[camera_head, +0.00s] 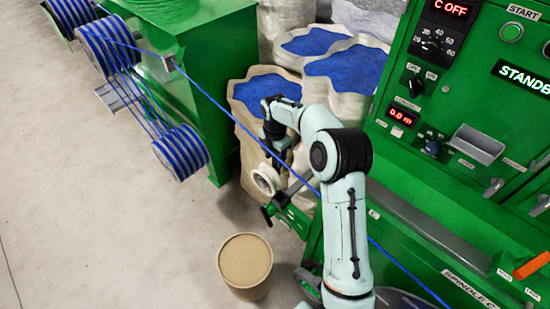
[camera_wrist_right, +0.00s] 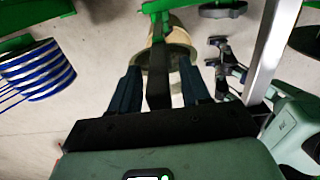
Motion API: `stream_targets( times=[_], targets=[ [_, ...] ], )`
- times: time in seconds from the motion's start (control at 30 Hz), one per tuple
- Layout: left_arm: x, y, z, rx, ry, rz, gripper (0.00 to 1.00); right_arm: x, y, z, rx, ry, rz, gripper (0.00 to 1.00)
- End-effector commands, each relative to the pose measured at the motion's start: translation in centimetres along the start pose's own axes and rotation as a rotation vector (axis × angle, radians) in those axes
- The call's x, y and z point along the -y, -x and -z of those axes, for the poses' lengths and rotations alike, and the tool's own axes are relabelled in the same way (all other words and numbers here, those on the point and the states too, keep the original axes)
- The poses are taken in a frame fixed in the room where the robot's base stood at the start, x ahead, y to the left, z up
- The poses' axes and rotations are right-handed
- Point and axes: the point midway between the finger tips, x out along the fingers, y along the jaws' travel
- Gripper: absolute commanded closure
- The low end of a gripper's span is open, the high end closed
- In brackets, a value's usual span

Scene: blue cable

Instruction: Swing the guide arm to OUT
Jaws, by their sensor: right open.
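The guide arm appears to be the green bar (camera_head: 284,198) on the machine's near side, with a cream roller (camera_head: 267,180) beside it. My right gripper (camera_head: 277,152) points down just above the roller. In the right wrist view its two dark fingers (camera_wrist_right: 160,92) are apart, and a black upright bar (camera_wrist_right: 158,75) stands between them; contact cannot be told. A blue cable (camera_head: 225,107) runs from the reels past my right gripper toward the spindle at lower right. An OUT mark is not readable. Black jaw-like parts (camera_wrist_right: 228,66), possibly my left gripper, show in the wrist view.
A cardboard drum (camera_head: 246,262) stands on the floor below the roller. Sacks of blue granules (camera_head: 262,92) stand behind my gripper. The green control cabinet (camera_head: 455,95) is at right, reading STANDBY. Blue cable reels (camera_head: 180,152) hang at left. The floor at left is clear.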

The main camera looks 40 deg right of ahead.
Motion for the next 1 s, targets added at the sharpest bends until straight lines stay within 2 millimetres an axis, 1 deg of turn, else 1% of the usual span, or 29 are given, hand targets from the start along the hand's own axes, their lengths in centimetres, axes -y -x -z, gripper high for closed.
stream_targets(
  times=[0.1,0.4,0.47,0.5,0.53,0.57,0.77,1.0],
  targets=[
    [0.0,-0.1,0.0,0.000,0.000,0.000,0.33,0.0,-0.7,0.0,0.000,-0.001,0.000,0.53],
    [0.0,-0.1,0.0,0.000,0.000,0.000,0.33,0.0,-0.9,0.0,0.000,-0.001,-0.001,0.53],
    [0.0,-0.1,0.0,0.000,0.000,0.000,0.33,0.0,-0.8,0.0,0.000,-0.001,-0.001,0.73],
    [0.0,-0.1,0.0,0.000,0.000,0.000,0.33,0.0,-0.8,0.0,0.000,0.000,-0.001,0.86],
    [0.0,-0.1,0.0,0.000,0.000,0.000,0.33,0.0,-0.8,0.0,0.000,-0.001,-0.001,0.95],
    [0.0,-0.1,0.0,0.000,0.000,0.000,0.33,0.0,-0.8,0.0,0.000,0.000,-0.001,1.00],
    [-0.2,0.3,0.2,-0.003,-0.001,-0.001,0.33,-0.4,-0.8,0.0,0.000,0.000,0.006,1.00],
    [-2.0,3.0,2.5,-0.033,-0.012,-0.011,0.33,-3.2,-0.6,0.0,-0.003,0.002,0.083,1.00]
  ],
)
